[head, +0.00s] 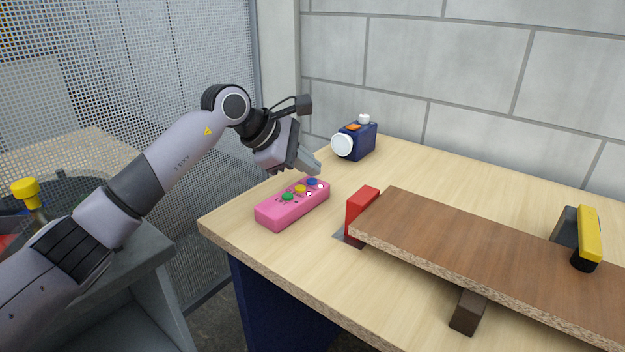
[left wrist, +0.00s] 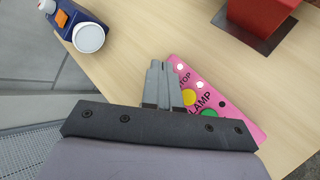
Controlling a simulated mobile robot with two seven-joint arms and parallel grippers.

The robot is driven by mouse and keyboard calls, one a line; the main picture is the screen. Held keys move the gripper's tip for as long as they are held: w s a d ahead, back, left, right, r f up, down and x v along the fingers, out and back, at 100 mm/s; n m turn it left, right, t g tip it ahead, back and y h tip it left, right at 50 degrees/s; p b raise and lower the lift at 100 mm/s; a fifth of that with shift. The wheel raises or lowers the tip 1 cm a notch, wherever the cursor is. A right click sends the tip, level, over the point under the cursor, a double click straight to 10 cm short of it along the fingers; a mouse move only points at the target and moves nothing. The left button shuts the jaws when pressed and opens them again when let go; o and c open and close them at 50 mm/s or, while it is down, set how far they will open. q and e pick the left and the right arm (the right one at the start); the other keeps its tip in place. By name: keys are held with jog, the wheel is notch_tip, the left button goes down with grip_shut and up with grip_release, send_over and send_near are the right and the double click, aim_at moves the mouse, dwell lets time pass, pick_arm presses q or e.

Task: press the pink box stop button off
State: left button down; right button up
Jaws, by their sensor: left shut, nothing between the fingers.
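The pink box (head: 273,220) lies on the table near its left edge, with a green button (head: 288,197), a yellow button (head: 300,189) and a blue button (head: 312,182) in a row on top. My left gripper (head: 313,169) is shut and empty, pointing down just above the blue-button end of the box; I cannot tell whether it touches. In the left wrist view, the shut fingertips (left wrist: 156,66) overlap the edge of the pink box (left wrist: 249,128). The letters "TOP" and "LAMP" show there, and the blue button is hidden behind the fingers. My right gripper is out of view.
A dark blue device (head: 361,139) with a white round front stands behind the box. To the right, a brown board (head: 460,242) rests near a red block (head: 361,203), with a yellow and black piece (head: 589,232) at its far side. The back middle of the table is clear.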

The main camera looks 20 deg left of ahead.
pick_arm(q)
jog(key=shift+f+b, duration=0.3)
jog(key=shift+f, duration=0.15)
dwell(0.4)
jog(key=shift+r, duration=0.1)
jog(key=shift+r+p, duration=0.65)
jog(key=shift+r, duration=0.15)
notch_tip(320, 180, up, 6)
jog(key=p, duration=0.4)
dwell(0.4)
